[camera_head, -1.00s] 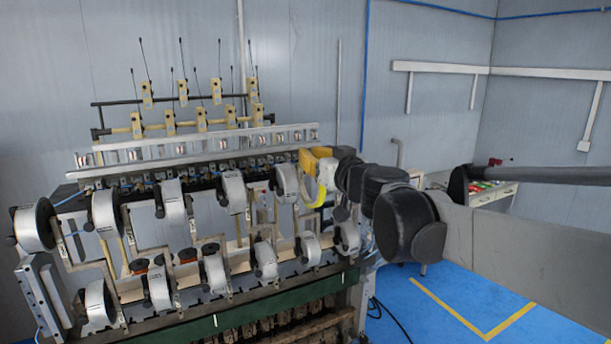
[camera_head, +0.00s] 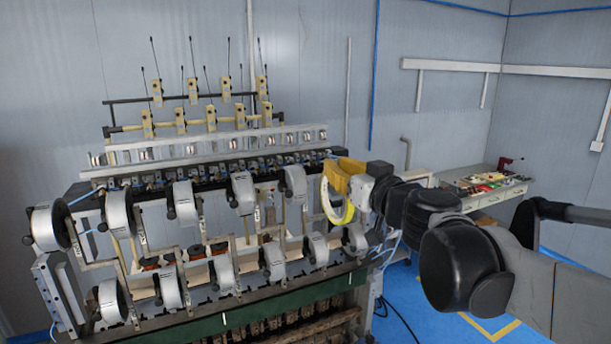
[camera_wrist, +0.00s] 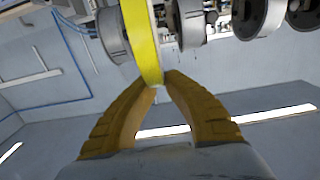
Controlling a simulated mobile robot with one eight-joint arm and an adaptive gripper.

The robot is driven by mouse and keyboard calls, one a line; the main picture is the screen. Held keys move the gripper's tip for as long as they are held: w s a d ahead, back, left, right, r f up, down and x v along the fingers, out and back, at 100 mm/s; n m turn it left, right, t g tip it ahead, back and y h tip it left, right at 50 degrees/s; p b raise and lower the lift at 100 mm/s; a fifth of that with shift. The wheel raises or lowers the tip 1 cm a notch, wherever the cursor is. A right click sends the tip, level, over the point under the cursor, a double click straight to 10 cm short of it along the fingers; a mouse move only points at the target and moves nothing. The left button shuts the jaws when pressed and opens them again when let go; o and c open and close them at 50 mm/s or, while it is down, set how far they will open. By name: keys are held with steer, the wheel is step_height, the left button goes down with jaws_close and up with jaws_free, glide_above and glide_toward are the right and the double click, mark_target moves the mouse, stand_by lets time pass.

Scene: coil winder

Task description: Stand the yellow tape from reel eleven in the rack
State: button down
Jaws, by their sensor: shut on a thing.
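The yellow tape (camera_head: 338,212) is a bright ring that hangs from my gripper (camera_head: 345,180), in front of the right end of the winder. My gripper has orange-yellow fingers, and they are shut on the tape. In the wrist view the tape (camera_wrist: 143,40) runs upward from between the two fingertips (camera_wrist: 155,80). The tape is clear of the reels' spindles as far as the head view shows. The winder carries two rows of white reels, with the upper right reel (camera_head: 295,185) just left of the tape. I cannot read which reel is eleven. I cannot make out the rack with certainty.
A workbench (camera_head: 490,188) with several small coloured items stands against the back wall at the right. Blue floor (camera_head: 420,300) is open to the right of the winder. A black cable lies on it.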

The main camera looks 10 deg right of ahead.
steer(key=p+v, duration=0.4)
steer(key=v, duration=0.6)
steer(key=shift+s, duration=0.4)
steer(key=shift+d, duration=0.1)
